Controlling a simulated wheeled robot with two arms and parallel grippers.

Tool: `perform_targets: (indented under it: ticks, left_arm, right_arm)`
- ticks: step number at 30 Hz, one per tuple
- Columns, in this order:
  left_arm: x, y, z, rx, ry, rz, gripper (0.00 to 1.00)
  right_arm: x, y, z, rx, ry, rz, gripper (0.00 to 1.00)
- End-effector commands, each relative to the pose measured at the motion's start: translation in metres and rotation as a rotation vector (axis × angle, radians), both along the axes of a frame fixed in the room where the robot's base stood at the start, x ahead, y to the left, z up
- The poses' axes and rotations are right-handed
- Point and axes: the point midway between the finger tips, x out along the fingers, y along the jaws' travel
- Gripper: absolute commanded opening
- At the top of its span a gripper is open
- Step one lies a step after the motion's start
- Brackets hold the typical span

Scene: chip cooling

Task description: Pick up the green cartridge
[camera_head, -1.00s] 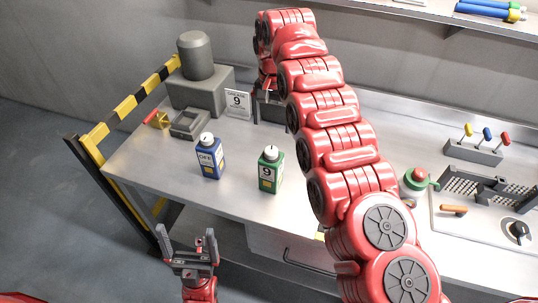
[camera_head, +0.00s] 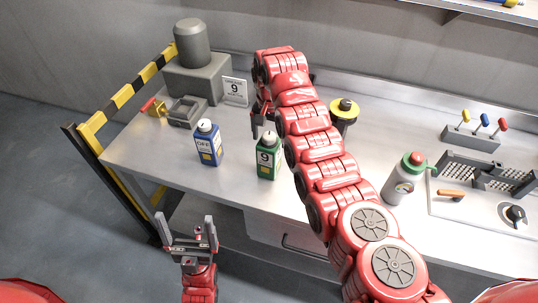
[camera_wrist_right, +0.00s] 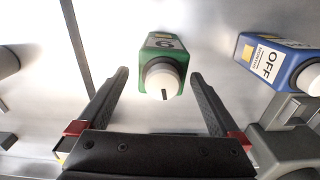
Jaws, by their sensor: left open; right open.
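The green cartridge (camera_head: 268,156) stands upright on the metal bench, with a white cap and a "9" label. In the right wrist view the green cartridge (camera_wrist_right: 161,62) lies ahead, its cap between the fingertips in the picture. My right gripper (camera_wrist_right: 157,78) is open and empty, and I see no contact with the cartridge. In the head view my right gripper (camera_head: 258,122) hangs just behind the green cartridge, partly hidden by my own arm. My left gripper (camera_head: 187,228) is open and empty in front of the bench's front edge.
A blue "OFF" cartridge (camera_head: 209,143) stands left of the green one.

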Motion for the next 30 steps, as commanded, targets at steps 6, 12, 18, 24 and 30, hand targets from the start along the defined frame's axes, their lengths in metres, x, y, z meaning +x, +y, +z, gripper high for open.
perform_targets:
  ticks: [6, 12, 18, 24, 30]
  left_arm:
    - [0.0, 0.0, 0.02, 0.0, 0.0, 0.0, 1.0]
    - [0.0, 0.0, 0.018, 0.0, 0.0, 0.0, 1.0]
    - [0.0, 0.0, 0.017, 0.0, 0.0, 0.0, 1.0]
    - [0.0, 0.0, 0.018, 0.0, 0.0, 0.0, 1.0]
    - [0.0, 0.0, 0.018, 0.0, 0.0, 0.0, 1.0]
  right_arm:
    - [0.002, 0.002, -0.018, -0.002, 0.004, 0.0, 1.0]
    - [0.004, 0.002, -0.042, -0.002, 0.003, -0.001, 1.0]
    - [0.004, 0.002, -0.052, -0.001, 0.0, 0.0, 1.0]
    - [0.004, 0.002, -0.052, 0.0, 0.0, 0.0, 1.0]
    - [0.004, 0.002, -0.052, 0.0, -0.001, -0.001, 0.68]
